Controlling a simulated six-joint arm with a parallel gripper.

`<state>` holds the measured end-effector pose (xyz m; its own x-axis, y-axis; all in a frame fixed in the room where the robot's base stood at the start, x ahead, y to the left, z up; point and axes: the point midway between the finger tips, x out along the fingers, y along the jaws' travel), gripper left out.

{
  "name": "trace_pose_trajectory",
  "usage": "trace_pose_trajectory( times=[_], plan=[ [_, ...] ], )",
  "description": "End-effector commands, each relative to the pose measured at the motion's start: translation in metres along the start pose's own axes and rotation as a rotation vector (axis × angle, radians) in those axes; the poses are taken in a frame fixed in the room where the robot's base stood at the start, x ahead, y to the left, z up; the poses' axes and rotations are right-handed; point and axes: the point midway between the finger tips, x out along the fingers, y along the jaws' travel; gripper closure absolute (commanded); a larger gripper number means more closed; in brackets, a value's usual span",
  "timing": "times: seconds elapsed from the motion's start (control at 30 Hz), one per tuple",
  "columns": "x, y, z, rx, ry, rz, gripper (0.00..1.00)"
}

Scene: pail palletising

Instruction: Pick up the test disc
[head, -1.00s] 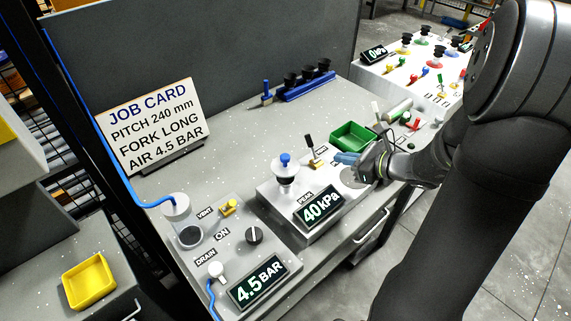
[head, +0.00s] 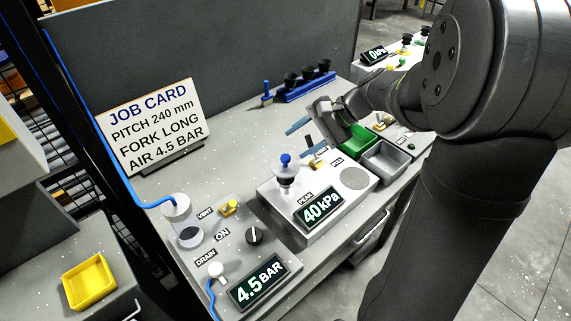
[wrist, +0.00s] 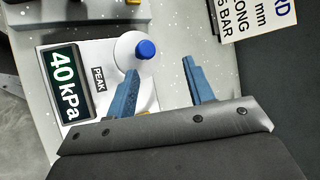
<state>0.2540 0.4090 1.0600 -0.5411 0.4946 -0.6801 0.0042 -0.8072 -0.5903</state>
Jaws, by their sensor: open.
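The test disc appears to be the white round piece (head: 286,172) with a blue knob on top, on a dark cup on the tester (head: 333,192). In the wrist view the white disc (wrist: 129,53) and its blue knob lie just beyond the left fingertip. My gripper (head: 299,137) is open and empty, above and behind the tester in the head view. In the wrist view its two blue fingers (wrist: 160,69) are apart, and the left one overlaps the tester's picture. The disc is not between the fingers.
The tester has a 40 kPa display (head: 319,207) and a grey round pad (head: 354,178). A green tray (head: 357,138) and a grey tray (head: 384,158) stand to the right. A blue rack (head: 306,91) of black cups is behind. The job card (head: 155,125) stands left. Bench between is clear.

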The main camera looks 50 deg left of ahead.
Motion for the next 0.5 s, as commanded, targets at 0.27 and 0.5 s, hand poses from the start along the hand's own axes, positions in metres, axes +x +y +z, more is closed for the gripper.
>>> trace_pose_trajectory(
  times=[0.27, 0.5],
  plan=[
    [-0.025, -0.058, 0.055, -0.827, -0.033, 0.505, 0.52],
    [-0.063, -0.097, 0.083, -1.219, -0.045, 0.814, 0.52]
  ],
)
